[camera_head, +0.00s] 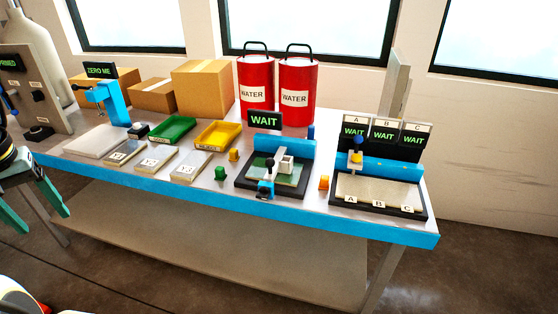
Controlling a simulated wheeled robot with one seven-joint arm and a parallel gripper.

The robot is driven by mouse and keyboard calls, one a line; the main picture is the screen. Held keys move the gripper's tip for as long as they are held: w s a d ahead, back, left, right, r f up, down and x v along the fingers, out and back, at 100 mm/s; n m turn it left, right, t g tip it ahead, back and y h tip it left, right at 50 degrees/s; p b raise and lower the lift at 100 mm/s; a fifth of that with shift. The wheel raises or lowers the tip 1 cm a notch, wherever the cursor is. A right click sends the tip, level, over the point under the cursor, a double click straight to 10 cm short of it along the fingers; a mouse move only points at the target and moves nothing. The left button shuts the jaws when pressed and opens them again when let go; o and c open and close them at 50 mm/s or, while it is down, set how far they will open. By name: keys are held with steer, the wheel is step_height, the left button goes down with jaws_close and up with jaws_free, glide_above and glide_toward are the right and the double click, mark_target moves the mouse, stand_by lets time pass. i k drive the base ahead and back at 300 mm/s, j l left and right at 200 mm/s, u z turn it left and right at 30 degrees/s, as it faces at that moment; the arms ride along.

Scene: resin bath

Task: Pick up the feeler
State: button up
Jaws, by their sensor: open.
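I cannot tell for certain which object is the feeler. A small upright piece with a dark blue ball top and a yellow part (356,156) stands at the blue bar of the right-hand station. A small blue-and-black piece (266,186) is at the front of the middle station. A green knob-like piece (221,173), an orange one (234,156) and another orange one (324,183) stand on the bench. My gripper (46,223) is at the left edge of the view, its green fingers apart and empty, in front of the bench and far from these pieces.
The bench (400,228) has a blue front edge. Green (172,130) and yellow (218,134) trays, labelled blocks (156,158), a blue stand (112,100), red WATER cans (298,92) and cardboard boxes (202,88) crowd it. Both stations show WAIT signs. Floor is free at right.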

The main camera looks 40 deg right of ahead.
mark_target(312, 134)
steer(key=k+l, duration=0.1)
steer(key=l, duration=0.25)
steer(key=k+l, duration=0.1)
steer(key=l, duration=0.3)
steer(key=k+l, duration=0.1)
steer(key=l, duration=0.25)
steer(key=k+l+u, duration=0.1)
steer(key=l, duration=0.25)
steer(key=k+l, duration=0.1)
steer(key=l, duration=0.25)
